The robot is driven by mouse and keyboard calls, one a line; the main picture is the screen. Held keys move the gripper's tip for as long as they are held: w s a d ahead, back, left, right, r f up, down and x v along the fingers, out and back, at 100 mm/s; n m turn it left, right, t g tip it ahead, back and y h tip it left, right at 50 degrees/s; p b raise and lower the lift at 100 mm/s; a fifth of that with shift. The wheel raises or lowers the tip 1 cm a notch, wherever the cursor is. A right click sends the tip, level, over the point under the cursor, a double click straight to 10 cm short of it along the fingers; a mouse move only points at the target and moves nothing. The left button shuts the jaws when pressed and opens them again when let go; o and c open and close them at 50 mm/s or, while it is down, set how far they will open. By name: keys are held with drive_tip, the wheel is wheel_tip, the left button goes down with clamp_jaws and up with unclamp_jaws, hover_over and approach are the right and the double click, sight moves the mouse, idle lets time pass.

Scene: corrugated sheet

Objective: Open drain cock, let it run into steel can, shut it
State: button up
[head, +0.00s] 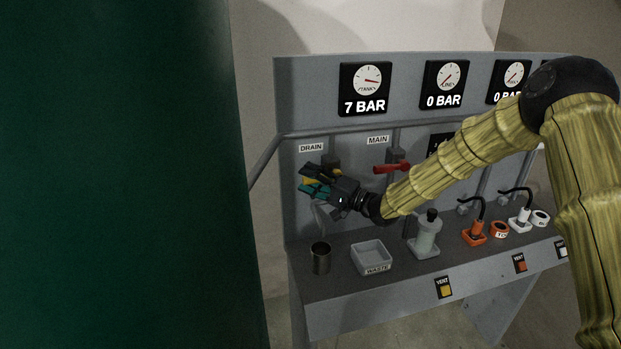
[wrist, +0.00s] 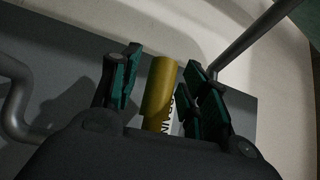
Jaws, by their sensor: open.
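The drain cock's yellow handle (head: 309,182) is below the DRAIN label (head: 311,147) at the left of the panel. My gripper (head: 314,180) is open around it. In the wrist view the yellow handle (wrist: 159,88) lies between my green-padded fingers (wrist: 162,65), with a visible gap on each side. The DRAIN label is partly hidden behind it. The grey drain spout (head: 320,218) curves down below my gripper. The steel can (head: 321,258) stands upright on the bench beneath the spout. I see no liquid running. The cock's body is mostly hidden by my gripper.
A grey WASTE tray (head: 371,257) sits right of the can, then a pale bottle-like vessel (head: 426,236). The red MAIN lever (head: 391,167) is close right of my gripper. The TANK gauge (head: 366,88) reads 7 BAR; the LINE gauge (head: 444,84) reads 0 BAR.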

clamp_jaws()
